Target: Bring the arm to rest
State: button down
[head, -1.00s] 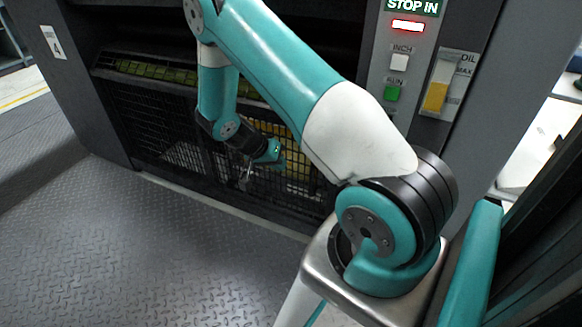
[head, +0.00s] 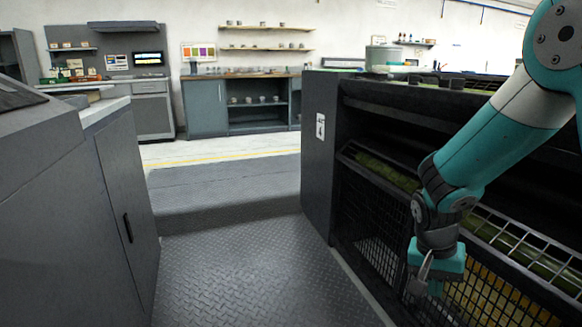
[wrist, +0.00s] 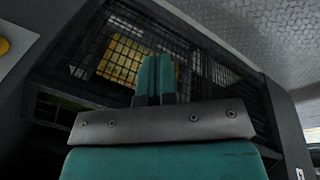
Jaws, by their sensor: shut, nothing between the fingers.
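My gripper (head: 422,279) hangs at the right of the head view, pointing down, in front of the dark machine unit marked 4 (head: 320,188). My teal and white arm reaches down to it from the top right. In the wrist view the two teal fingers (wrist: 155,78) stand side by side, closed together with nothing between them. The unit's mesh guard (wrist: 203,68) and something yellow behind it show beyond the fingers. In the head view I cannot tell the exact gap between my gripper and the guard.
A grey cabinet (head: 128,205) stands at the left. The tread-plate floor (head: 232,270) between cabinet and unit is clear. A step (head: 225,190) crosses the aisle farther back. Benches (head: 205,108) and shelves (head: 265,50) line the far wall.

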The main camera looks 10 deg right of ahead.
jog(key=s+a+r+n+y, duration=0.6)
jog(key=s+a+r+n, duration=0.85)
jog(key=s+a, duration=0.4)
notch_tip(320, 180, up, 33)
jog(key=s+p, duration=0.1)
jog(key=p, duration=3.1)
jog(key=shift+y, duration=0.3)
jog(key=shift+f, duration=0.15)
